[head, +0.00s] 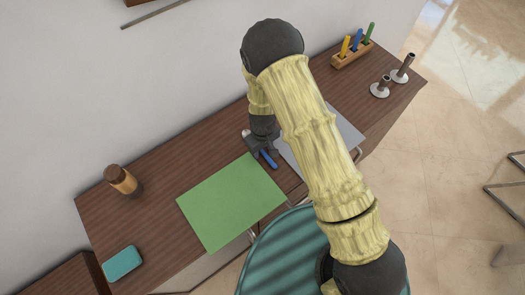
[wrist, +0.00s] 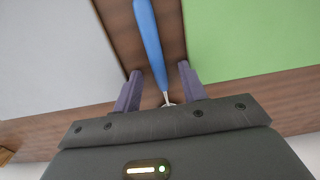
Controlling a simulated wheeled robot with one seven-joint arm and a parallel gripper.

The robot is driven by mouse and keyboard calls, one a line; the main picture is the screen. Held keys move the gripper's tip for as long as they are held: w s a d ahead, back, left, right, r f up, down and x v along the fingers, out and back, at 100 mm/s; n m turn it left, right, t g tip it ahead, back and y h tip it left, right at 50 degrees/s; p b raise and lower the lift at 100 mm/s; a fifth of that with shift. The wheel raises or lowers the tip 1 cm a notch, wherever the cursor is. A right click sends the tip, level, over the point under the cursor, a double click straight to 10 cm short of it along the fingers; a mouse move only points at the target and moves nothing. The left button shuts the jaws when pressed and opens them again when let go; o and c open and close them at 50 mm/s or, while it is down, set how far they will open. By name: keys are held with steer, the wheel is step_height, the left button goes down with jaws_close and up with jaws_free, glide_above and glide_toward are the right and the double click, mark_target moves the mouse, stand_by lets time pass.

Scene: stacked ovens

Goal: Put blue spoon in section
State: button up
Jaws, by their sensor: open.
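The blue spoon (wrist: 149,40) lies on the strip of dark wood between a grey sheet and a green sheet. Its blue handle also shows in the head view (head: 268,159), just beyond my gripper. My gripper (wrist: 160,84) is open, with one finger on each side of the spoon near the metal neck; I cannot tell whether either finger touches it. The spoon's bowl end is mostly hidden by the gripper body. In the head view my gripper (head: 261,147) is low over the table. No section is clearly identifiable.
The green sheet (head: 230,205) and grey sheet (head: 338,138) lie on the dark wooden table. A brown jar (head: 122,180) and teal box (head: 122,263) are left. A teal chair (head: 275,250) is in front.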

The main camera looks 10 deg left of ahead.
mark_target(263, 151)
jaws_close()
steer(key=shift+r, duration=0.15)
step_height(263, 151, up, 10)
steer(key=b, duration=0.1)
steer(key=shift+b, duration=0.35)
stand_by(0.7)
